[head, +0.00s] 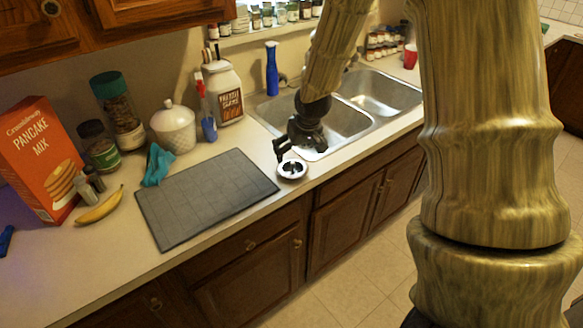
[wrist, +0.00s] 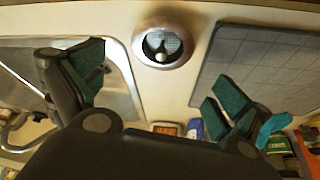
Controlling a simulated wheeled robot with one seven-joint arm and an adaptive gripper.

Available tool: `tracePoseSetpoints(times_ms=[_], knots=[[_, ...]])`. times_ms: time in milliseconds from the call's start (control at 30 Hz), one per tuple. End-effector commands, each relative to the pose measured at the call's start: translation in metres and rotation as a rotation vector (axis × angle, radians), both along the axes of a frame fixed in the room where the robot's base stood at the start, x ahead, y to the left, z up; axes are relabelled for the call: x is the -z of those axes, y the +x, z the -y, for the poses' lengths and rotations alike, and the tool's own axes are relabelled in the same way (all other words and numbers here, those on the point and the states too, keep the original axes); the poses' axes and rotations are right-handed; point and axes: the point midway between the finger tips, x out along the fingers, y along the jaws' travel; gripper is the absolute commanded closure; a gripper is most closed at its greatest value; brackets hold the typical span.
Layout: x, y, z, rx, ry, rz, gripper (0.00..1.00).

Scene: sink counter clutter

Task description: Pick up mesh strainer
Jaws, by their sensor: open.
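The mesh strainer (head: 292,170) is a small round piece with a silvery-white rim and dark centre. It lies on the counter between the mat's right corner and the sink, near the front edge. In the wrist view the strainer (wrist: 180,53) shows at top centre, with a shiny wide rim and a pale knob in its middle. My gripper (head: 299,149) is just above and behind it in the head view, apart from it. In the wrist view my gripper (wrist: 165,88) has its green-padded fingers spread wide with nothing between them. The strainer is beyond the fingertips.
A grey mat (head: 205,195) lies left of the strainer, and the double sink (head: 345,122) is to its right. A turquoise cloth (head: 157,165), white jar (head: 174,128), banana (head: 99,206), pancake mix box (head: 42,160) and blue bottle (head: 272,70) stand or lie around the counter.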

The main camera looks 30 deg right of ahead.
Motion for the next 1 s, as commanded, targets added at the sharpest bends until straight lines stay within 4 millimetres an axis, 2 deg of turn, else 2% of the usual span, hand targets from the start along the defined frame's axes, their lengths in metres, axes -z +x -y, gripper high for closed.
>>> tracePoseSetpoints(times_ms=[400, 767, 1000], knots=[[0.035, 0.014, 0.001, -0.003, -0.001, -0.002, 0.00], [0.045, 0.020, 0.002, -0.002, 0.000, -0.002, 0.00], [0.062, 0.027, 0.002, -0.003, 0.000, -0.003, 0.00]])
